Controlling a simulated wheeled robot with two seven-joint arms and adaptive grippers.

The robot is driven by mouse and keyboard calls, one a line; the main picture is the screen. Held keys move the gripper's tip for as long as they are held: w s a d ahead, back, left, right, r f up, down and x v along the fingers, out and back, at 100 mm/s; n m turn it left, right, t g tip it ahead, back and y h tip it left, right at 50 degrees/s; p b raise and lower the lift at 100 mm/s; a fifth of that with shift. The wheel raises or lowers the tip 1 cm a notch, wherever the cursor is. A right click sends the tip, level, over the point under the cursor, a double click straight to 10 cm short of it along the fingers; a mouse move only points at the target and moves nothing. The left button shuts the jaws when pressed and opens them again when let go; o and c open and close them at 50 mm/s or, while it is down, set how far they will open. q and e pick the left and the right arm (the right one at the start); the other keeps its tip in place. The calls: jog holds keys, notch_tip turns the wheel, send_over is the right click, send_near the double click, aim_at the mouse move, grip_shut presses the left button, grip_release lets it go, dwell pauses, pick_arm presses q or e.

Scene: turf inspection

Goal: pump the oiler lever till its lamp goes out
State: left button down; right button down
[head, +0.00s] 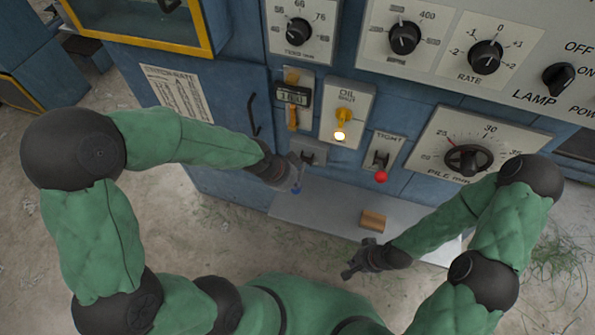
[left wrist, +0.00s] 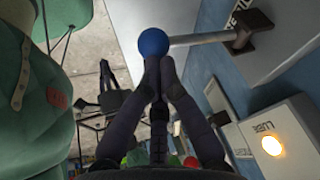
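The oiler lever carries a blue ball knob (left wrist: 153,42) on a pale rod (left wrist: 200,38), which runs to a dark pivot (left wrist: 250,30). In the head view the knob (head: 296,190) hangs below a grey bracket on the blue machine front. My left gripper (head: 294,172) is at the knob. In the left wrist view its fingers (left wrist: 159,64) come together with their tips against the knob, which sits beyond them rather than between them. A round lamp (left wrist: 272,145) marked LUBE glows; a lit lamp (head: 339,135) shows on the head view's oil plate. My right gripper (head: 358,258) looks open and empty.
A grey shelf (head: 320,212) juts out below the panel with a small wooden block (head: 372,220) on it. A switch with a red ball (head: 381,177) sits right of the oil plate. Several dials fill the panel above.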

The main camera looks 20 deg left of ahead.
pick_arm(q)
jog(key=w+r+p, duration=0.3)
jog(key=r+p, duration=0.1)
jog(key=r, duration=0.2)
jog(key=shift+r, duration=0.35)
dwell(0.6)
jog(key=shift+w, duration=0.15)
notch_tip(320, 180, up, 5)
jog(key=p, duration=0.4)
send_over(300, 174)
jog(key=shift+f, duration=0.2)
dwell(0.7)
